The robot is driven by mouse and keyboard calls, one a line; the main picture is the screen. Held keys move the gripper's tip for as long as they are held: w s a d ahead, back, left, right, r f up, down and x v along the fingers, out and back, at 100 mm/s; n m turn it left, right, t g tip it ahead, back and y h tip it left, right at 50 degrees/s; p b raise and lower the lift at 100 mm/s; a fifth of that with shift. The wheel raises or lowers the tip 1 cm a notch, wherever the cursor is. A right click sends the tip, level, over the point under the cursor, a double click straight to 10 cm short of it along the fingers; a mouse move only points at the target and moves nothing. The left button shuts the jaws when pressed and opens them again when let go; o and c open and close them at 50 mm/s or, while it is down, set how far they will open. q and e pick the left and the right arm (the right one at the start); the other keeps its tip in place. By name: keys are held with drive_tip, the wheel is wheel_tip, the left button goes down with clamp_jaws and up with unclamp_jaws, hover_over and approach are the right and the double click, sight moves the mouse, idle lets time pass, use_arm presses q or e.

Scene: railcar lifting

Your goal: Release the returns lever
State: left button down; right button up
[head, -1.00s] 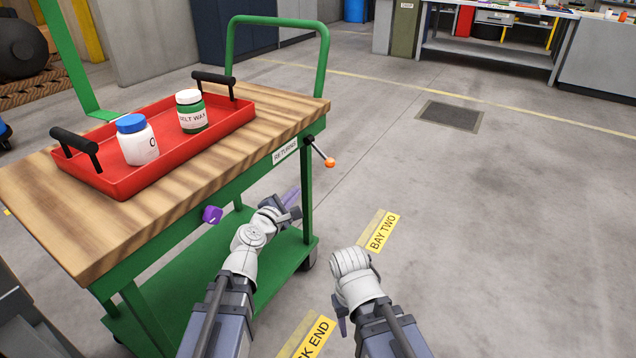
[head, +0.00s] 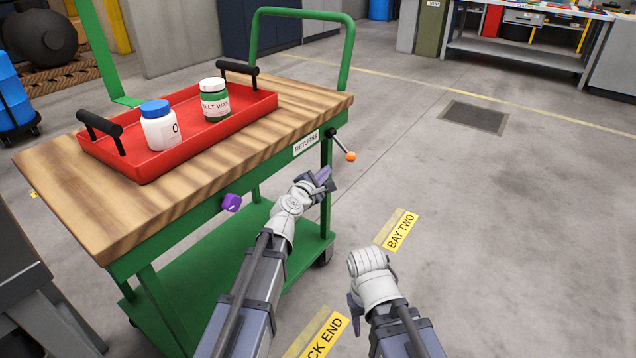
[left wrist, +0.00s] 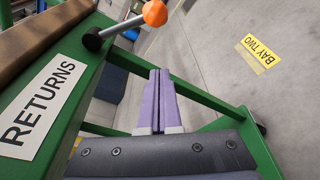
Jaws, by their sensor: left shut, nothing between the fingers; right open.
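In the left wrist view the orange knob (left wrist: 155,13) is at the top, above and left of my fingertips. My left gripper (head: 327,178) is shut and empty, just below and left of the lever, apart from it. Its purple fingers (left wrist: 159,75) lie together in the wrist view. My right gripper (head: 354,301) is low over the floor, its fingers mostly hidden by its wrist.
A red tray (head: 180,148) with black handles stands on the cart's wooden top, holding a blue-lidded jar (head: 160,126) and a green SELT WAX jar (head: 215,101). A purple knob (head: 231,202) sits on the cart's front side. The floor right of the cart is clear.

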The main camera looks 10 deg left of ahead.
sight(342, 146)
use_arm(q)
drive_tip(key=shift+w+d+r+p, duration=0.25)
drive_tip(key=shift+d+r+p, duration=0.15)
drive_tip(key=shift+d, duration=0.2)
drive_tip(key=shift+w+d+r+p, duration=0.2)
drive_tip(key=shift+d+r+p, duration=0.15)
drive_tip(key=shift+d, duration=0.3)
drive_tip(key=shift+w+d+r+p, duration=0.3)
drive_tip(key=shift+d+p, duration=0.1)
drive_tip(key=shift+d, duration=0.2)
drive_tip(key=shift+s+d+r+n+p, duration=0.2)
drive_tip(key=shift+n+p, duration=0.1)
drive_tip(key=shift+p, duration=0.1)
